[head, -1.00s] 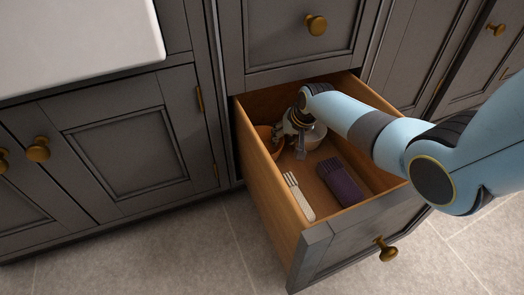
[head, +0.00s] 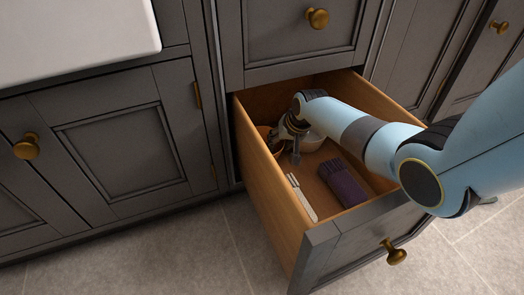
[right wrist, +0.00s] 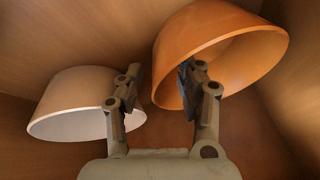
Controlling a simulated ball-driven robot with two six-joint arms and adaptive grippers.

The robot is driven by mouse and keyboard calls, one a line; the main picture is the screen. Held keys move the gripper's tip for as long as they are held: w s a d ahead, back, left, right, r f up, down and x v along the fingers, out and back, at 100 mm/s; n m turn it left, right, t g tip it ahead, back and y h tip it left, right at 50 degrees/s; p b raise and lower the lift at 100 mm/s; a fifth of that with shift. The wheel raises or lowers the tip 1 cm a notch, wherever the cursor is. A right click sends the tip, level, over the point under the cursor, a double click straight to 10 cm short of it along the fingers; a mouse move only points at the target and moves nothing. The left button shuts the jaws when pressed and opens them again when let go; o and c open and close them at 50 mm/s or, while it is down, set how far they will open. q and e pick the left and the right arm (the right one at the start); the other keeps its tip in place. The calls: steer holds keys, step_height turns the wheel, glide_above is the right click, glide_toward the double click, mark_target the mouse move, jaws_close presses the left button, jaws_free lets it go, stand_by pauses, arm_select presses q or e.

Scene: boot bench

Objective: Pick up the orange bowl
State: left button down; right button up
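The orange bowl (right wrist: 222,50) is at the upper right of the right wrist view, its opening towards the camera. In the head view it shows only in part at the back left of the open drawer (head: 270,195), behind my gripper. My right gripper (head: 294,150) is down in the drawer. In the right wrist view its fingers (right wrist: 160,92) are apart. The right finger overlaps the orange bowl's opening, and the bowl's near wall shows between the fingers. I cannot tell whether they touch it. My left gripper is out of view.
Drawer walls surround the gripper.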

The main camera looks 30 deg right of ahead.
jaws_close()
stand_by(0.3)
steer(key=shift+r, duration=0.1)
stand_by(0.4)
